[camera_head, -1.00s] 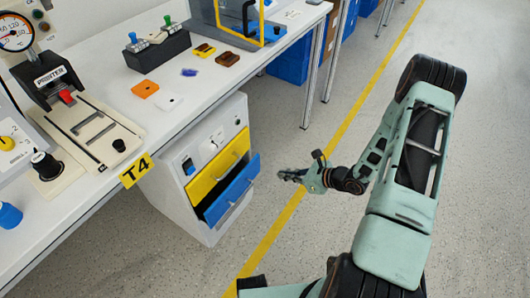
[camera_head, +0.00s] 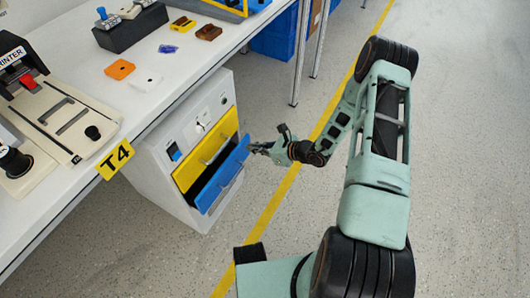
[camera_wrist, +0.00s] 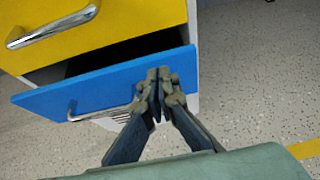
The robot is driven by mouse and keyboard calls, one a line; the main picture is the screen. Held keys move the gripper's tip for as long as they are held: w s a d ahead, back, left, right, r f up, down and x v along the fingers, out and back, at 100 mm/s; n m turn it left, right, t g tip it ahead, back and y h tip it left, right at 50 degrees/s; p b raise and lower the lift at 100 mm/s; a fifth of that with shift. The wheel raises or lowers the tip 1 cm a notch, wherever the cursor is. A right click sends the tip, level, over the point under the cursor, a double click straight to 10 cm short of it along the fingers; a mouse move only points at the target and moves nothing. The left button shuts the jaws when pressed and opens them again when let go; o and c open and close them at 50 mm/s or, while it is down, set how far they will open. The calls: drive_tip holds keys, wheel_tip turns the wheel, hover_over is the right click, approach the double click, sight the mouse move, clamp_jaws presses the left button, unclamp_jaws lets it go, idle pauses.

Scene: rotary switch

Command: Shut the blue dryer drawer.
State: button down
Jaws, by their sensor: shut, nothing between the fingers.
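The blue dryer drawer (camera_head: 222,178) stands partly pulled out, below the yellow drawer (camera_head: 206,151) of the white cabinet. In the wrist view the blue drawer front (camera_wrist: 100,81) spans the left half, with a dark gap above it and a silver handle low on its face. My gripper (camera_head: 256,147) is at the right end of the blue front in the head view. In the wrist view its shut, empty fingertips (camera_wrist: 158,76) overlap the front's right end, right of the handle. I cannot tell whether they touch it.
The yellow drawer, with its silver handle (camera_wrist: 50,28), looks shut. The white workbench (camera_head: 170,85) with devices and small coloured parts stands above and left of the cabinet. Open grey floor (camera_head: 440,150) with a yellow line lies to the right.

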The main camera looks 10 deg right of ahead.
drive_tip(key=shift+w+a, duration=0.6)
drive_tip(key=shift+a, duration=0.1)
drive_tip(key=shift+w+a+b, duration=0.4)
drive_tip(key=shift+w+a, duration=0.5)
drive_tip(key=shift+a, duration=0.2)
